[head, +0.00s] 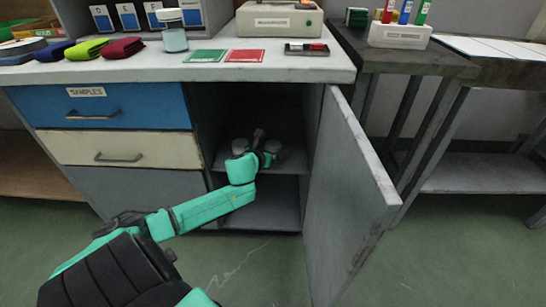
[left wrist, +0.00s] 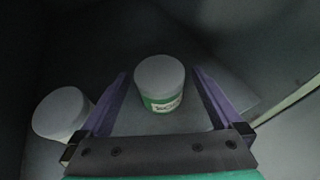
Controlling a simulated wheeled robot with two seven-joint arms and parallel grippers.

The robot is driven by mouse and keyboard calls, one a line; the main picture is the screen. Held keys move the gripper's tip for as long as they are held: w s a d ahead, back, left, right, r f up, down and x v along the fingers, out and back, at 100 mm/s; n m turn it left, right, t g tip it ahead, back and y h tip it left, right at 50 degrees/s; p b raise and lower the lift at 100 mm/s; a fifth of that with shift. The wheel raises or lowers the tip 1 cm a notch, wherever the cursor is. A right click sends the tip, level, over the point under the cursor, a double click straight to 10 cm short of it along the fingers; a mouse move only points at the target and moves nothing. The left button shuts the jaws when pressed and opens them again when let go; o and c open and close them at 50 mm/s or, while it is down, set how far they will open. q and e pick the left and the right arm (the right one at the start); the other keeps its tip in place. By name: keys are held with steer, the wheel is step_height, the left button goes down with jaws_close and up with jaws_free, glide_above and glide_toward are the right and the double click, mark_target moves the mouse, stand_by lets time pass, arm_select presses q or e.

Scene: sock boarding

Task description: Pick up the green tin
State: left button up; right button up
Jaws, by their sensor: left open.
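The green tin (left wrist: 162,103) stands upright inside the dark cupboard, with a pale lid and a green band around a light label. In the left wrist view it is between the two purple fingers of my left gripper (left wrist: 160,74), with a gap on each side. The gripper is open and holds nothing. A second pale-lidded tin (left wrist: 61,113) stands just outside the left finger. In the head view my left gripper (head: 262,148) reaches into the open cupboard at shelf height, and pale shapes beside it are too small to tell apart. My right gripper is not in view.
The cupboard door (head: 350,190) stands open at the right of my left arm. The cupboard shelf (head: 290,160) lies under the gripper. Drawers (head: 120,150) flank the opening on the left. The worktop (head: 130,68) above carries folded cloths, a jar, cards and a labelled box.

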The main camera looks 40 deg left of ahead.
arm_select(q)
steer(key=shift+w+a+f, duration=0.2)
steer(key=shift+w+f, duration=0.05)
steer(key=shift+w, duration=0.35)
steer(key=shift+r, duration=0.1)
steer(key=c, duration=1.4)
